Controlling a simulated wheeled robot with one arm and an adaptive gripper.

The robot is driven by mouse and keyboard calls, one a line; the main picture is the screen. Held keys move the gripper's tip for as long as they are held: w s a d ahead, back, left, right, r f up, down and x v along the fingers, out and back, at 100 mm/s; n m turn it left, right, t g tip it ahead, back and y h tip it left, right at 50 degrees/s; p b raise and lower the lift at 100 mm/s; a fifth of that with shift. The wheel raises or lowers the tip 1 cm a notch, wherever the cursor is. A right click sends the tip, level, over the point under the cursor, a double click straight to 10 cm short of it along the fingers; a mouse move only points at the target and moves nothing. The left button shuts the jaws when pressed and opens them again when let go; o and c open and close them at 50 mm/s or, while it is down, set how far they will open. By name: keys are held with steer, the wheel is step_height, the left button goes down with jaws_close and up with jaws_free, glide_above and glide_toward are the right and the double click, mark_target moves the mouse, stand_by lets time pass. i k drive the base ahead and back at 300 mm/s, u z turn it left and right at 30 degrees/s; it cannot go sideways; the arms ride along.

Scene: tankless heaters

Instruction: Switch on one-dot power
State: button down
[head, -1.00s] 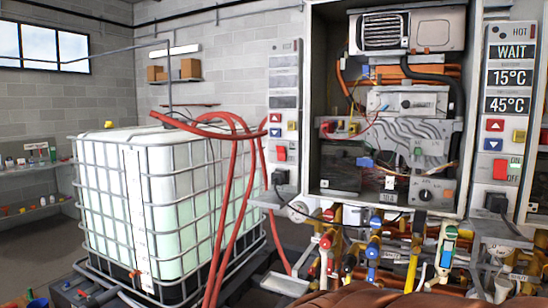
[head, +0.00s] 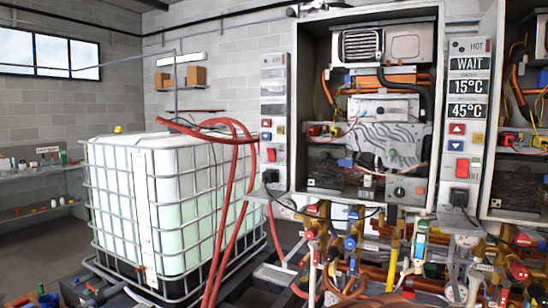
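Two control panels flank an open heater cabinet. The left panel (head: 272,115) has blank grey displays, up and down buttons and a red power switch (head: 271,155). The right panel (head: 464,120) is lit with WAIT, 15°C and 45°C; its red power switch (head: 462,169) sits below the arrow buttons. I cannot make out dot marks on either panel, nor the position of either switch. My gripper is not in view.
The open heater cabinet (head: 297,100) stands between the panels, with pipes and coloured valves (head: 350,243) crowding below. Another open heater is cut off at the right edge. A caged white tank (head: 165,200) and red hoses (head: 232,185) stand left. Grey floor shows at far left.

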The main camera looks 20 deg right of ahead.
mark_target(272, 156)
steer(key=z, duration=0.15)
steer(key=i, duration=0.55)
steer(key=u, duration=1.3)
